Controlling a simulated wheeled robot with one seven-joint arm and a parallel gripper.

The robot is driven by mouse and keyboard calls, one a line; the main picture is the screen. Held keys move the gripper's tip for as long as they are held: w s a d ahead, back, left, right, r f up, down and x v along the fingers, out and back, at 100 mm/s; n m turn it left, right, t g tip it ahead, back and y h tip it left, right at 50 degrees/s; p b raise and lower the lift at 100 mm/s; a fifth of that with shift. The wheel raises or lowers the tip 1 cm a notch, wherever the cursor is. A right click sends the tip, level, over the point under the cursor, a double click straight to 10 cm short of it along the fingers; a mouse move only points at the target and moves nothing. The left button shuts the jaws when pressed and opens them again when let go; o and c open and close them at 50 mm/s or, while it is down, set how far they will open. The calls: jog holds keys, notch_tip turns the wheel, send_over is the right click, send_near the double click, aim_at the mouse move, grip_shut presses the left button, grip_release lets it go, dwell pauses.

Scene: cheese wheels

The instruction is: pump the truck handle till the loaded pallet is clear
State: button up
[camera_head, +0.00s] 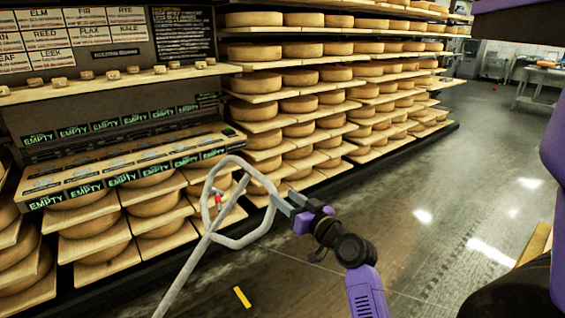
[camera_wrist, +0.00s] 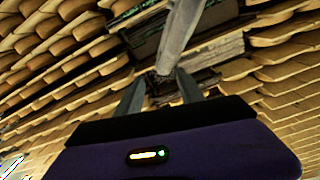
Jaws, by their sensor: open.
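The truck handle (camera_head: 187,266) is a pale grey bar that rises from the bottom edge to a rounded loop with a small red lever inside it. My gripper (camera_head: 279,202) is at the right side of the loop, its fingers pointing left at the bar. In the wrist view a grey bar of the handle (camera_wrist: 180,38) comes down from the top toward the space between my two fingers (camera_wrist: 160,92). The fingers stand apart; I cannot tell whether they touch the bar. The truck's lower body and the pallet are not in view.
Shelves of cheese wheels (camera_head: 300,104) fill the back and left. A long box marked EMPTY (camera_head: 120,166) lies on the near left stacks. A yellow strip (camera_head: 242,296) is on the floor. Open floor (camera_head: 430,190) lies to the right, with a metal table (camera_head: 540,76) far off.

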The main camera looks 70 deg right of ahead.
aim_at(264, 178)
jog(key=shift+n, duration=0.3)
jog(key=x, duration=0.6)
jog(key=p+x, duration=0.1)
jog(key=x, duration=0.5)
jog(key=shift+w+a+r+p, duration=0.15)
jog(key=shift+r+p, duration=0.1)
jog(key=shift+p, duration=0.05)
grip_shut()
jog(key=shift+r, duration=0.15)
dwell(0.6)
